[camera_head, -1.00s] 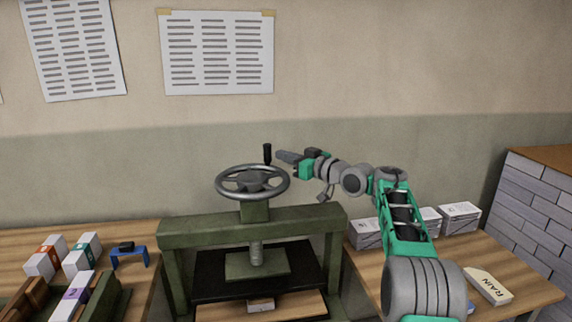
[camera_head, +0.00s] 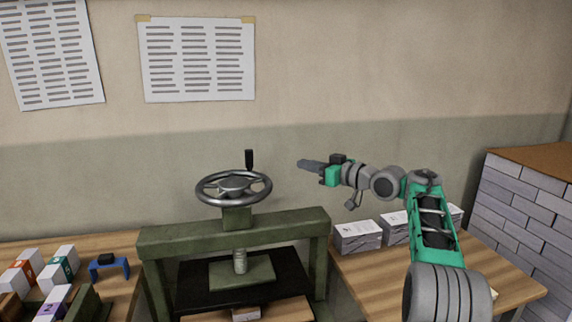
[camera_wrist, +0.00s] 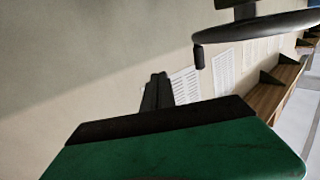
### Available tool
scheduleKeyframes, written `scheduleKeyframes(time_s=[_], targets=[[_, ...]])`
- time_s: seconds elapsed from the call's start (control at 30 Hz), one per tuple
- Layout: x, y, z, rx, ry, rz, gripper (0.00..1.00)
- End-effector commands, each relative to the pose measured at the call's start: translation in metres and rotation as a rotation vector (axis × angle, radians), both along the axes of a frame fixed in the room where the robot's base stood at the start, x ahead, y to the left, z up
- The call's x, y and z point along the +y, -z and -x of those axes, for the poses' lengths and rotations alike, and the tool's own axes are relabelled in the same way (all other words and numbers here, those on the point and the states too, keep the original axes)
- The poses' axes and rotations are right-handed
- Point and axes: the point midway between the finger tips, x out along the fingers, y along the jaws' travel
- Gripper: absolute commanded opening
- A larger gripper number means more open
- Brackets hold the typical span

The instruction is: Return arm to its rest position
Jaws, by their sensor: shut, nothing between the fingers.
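My gripper (camera_head: 306,164) is raised in the head view, pointing left, to the right of the press handwheel and a little above it. It is shut and empty, apart from everything around it. In the wrist view its dark fingers (camera_wrist: 157,90) show close together beyond my green gripper body. My arm is bent and reaches up from the lower right, over the right table. It hides part of that table.
A green screw press (camera_head: 290,228) stands between two tables, its handwheel (camera_head: 233,203) with an upright knob near my gripper. Stacks of paper (camera_head: 357,236) lie on the right table. Small boxes (camera_head: 62,262) and a blue stand (camera_head: 109,268) are on the left. The wall behind carries printed sheets (camera_head: 198,60).

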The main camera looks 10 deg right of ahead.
Motion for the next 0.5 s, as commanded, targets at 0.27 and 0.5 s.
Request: scheduleKeyframes(time_s=[0.27,0.5], targets=[[0.054,0.063,0.089,0.429,0.246,0.190,0.00],[0.050,0.178,0.268,0.842,0.447,0.352,0.00]])
